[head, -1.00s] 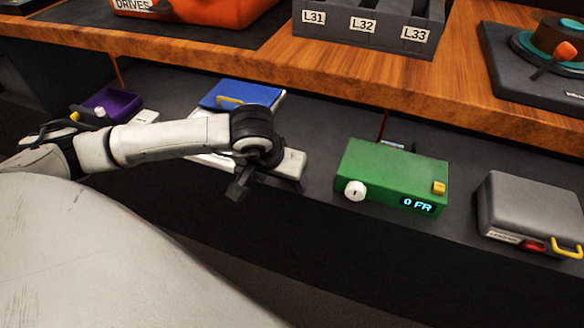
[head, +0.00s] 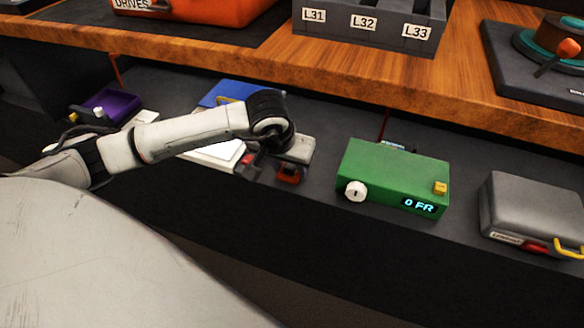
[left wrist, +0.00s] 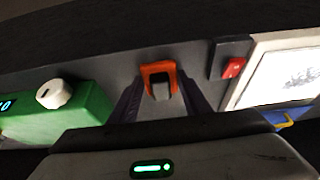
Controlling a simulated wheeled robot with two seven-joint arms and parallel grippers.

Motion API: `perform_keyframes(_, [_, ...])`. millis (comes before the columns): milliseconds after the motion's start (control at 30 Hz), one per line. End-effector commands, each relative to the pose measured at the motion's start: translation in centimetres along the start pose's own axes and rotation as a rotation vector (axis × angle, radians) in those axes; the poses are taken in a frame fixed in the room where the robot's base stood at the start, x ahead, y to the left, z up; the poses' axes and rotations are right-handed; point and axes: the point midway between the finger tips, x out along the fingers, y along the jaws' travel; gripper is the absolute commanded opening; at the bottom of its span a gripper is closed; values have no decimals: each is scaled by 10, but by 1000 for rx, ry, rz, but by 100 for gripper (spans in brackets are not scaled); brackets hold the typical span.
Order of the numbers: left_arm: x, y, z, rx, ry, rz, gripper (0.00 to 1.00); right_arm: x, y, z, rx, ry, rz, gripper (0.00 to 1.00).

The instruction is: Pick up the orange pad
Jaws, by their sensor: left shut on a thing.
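The orange pad (head: 288,177) is a small orange piece with a dark middle, near the front edge of the lower shelf. In the left wrist view it (left wrist: 158,67) shows as an orange arch around a grey block, between the fingertips. My left gripper (head: 280,166) is shut on it; in the left wrist view its dark fingers (left wrist: 160,92) stand on both sides of it. I cannot tell whether the pad is clear of the shelf. The gripper hides part of it in the head view. My right gripper is not in view.
A green box (head: 390,178) with a white knob and display stands to the right, with a grey case (head: 530,205) beyond. A red switch (left wrist: 233,68) and a white panel (head: 215,153) lie close to the gripper. The wooden upper shelf (head: 400,85) overhangs behind.

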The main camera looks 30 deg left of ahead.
Motion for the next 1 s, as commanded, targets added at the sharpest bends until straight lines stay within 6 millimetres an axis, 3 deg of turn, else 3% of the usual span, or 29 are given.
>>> perform_keyframes(367, [-8, 0, -3, 2, 2, -1, 21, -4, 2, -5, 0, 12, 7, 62])
perform_keyframes(567, [-18, -1, 26, 5, -1, -1, 21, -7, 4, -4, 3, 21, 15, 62])
perform_keyframes(1000, [-52, 0, 110, 4, -2, -1, 21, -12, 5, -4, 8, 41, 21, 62])
